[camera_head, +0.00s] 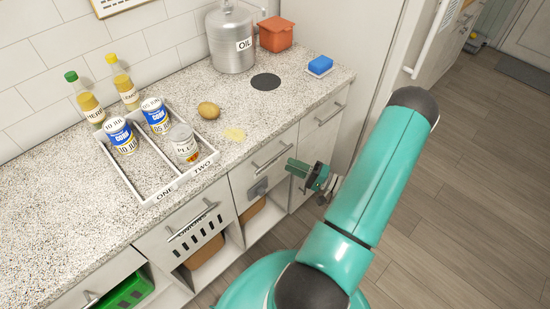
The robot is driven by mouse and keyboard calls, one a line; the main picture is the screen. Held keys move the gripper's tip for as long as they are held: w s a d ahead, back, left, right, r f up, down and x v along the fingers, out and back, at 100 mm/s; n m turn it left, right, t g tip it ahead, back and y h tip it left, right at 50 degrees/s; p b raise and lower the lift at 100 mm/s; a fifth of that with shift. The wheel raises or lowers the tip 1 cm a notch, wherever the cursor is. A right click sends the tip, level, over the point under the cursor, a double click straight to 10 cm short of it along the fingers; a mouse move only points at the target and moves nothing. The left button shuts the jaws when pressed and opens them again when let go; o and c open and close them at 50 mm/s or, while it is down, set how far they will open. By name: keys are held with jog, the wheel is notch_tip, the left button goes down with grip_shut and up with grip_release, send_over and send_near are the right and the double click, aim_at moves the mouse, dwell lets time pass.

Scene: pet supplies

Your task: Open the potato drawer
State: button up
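Several drawer fronts run along the cabinet under the counter. One drawer front (243,181) in the middle has a metal bar handle (272,157) and a grey patch below it; I can read no potato label there.
A white divided tray (150,164) marked ONE and TWO holds cans on the counter. A potato (208,110), bottles, an OIL canister (231,40), an orange pot (276,34) and a blue sponge (320,64) stand around it. The wooden floor (455,215) at right is clear.

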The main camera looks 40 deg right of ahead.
aim_at(275, 157)
jog(key=x, duration=0.7)
jog(key=shift+c, duration=0.2)
grip_shut()
